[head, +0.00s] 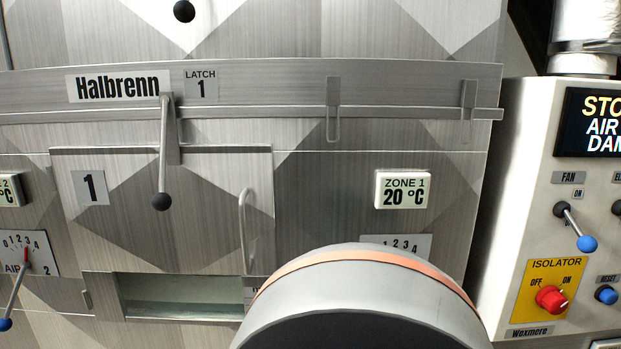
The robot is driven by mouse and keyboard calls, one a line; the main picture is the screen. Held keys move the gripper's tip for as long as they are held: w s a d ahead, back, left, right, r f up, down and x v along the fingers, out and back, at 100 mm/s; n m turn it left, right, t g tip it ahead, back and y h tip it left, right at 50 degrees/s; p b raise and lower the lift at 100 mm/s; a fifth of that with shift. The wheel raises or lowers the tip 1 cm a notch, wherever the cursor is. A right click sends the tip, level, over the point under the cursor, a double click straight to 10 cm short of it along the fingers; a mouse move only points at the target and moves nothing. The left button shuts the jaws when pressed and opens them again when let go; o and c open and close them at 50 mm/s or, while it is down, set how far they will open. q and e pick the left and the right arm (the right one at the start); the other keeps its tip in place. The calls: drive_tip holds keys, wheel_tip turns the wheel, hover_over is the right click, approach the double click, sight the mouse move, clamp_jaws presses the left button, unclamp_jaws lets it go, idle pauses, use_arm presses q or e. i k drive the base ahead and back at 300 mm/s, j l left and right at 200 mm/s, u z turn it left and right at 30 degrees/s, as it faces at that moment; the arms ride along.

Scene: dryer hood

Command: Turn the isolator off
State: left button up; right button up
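The isolator is a red rotary knob (551,299) on a yellow plate (532,313) marked ISOLATOR, low on the white control box at the right. OFF is printed at the upper left of the knob and ON at the upper right. The knob's grip appears turned toward the ON side, though it is small in the view. Neither of my grippers is in view, and nothing touches the knob.
The control box (515,180) also carries a blue-tipped FAN lever (575,229), a blue RESET button (606,295) and a display (592,123), cut off by the frame. Left stands the metal Halbrenn machine (300,215) with a protruding black-knobbed latch lever (162,150).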

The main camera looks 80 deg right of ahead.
sight(550, 298)
drive_tip(key=z, duration=4.05)
